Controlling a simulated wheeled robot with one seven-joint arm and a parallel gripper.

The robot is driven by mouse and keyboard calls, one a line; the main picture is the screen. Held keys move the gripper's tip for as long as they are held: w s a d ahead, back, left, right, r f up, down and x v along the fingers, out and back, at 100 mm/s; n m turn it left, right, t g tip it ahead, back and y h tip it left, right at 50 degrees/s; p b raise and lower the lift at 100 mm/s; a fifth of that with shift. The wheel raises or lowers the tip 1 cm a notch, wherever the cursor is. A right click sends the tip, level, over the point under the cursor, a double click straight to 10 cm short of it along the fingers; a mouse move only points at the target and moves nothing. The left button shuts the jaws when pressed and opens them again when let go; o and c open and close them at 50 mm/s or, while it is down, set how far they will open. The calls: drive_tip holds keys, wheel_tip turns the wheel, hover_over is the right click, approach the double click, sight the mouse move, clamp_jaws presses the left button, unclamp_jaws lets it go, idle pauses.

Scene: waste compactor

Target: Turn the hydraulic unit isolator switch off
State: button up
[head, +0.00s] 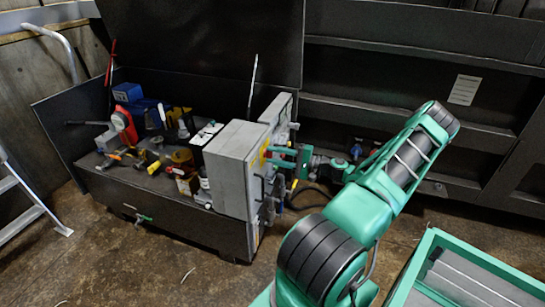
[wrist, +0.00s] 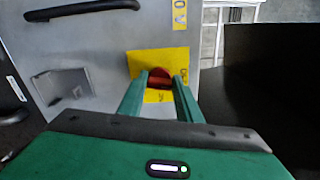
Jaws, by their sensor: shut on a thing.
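The isolator switch shows in the wrist view as a red rotary handle (wrist: 159,78) on a yellow plate (wrist: 176,58), mounted on a grey cabinet door. My gripper (wrist: 162,80) is at the plate, its two green fingers on either side of the red handle and shut on it. The lower part of the plate is partly hidden by the fingers. In the head view my gripper (head: 280,157) reaches the right side of the grey cabinet (head: 232,165). The switch is too small and covered there to read its position.
A dark workbench (head: 165,205) carries several tools and a red-and-blue machine left of the cabinet. A black handle (wrist: 83,9) and a grey latch (wrist: 62,84) sit on the door left of the switch. A green-framed bin (head: 470,262) stands at the lower right.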

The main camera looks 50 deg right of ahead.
drive_tip(key=shift+f+n, duration=0.25)
drive_tip(key=shift+n, duration=0.85)
drive_tip(key=shift+s, duration=0.1)
drive_tip(key=o, duration=1)
drive_tip(key=shift+o, duration=0.2)
drive_tip(key=shift+r, duration=0.1)
drive_tip(key=v, duration=1)
drive_tip(key=shift+s+d, duration=0.15)
drive_tip(key=shift+s, duration=0.1)
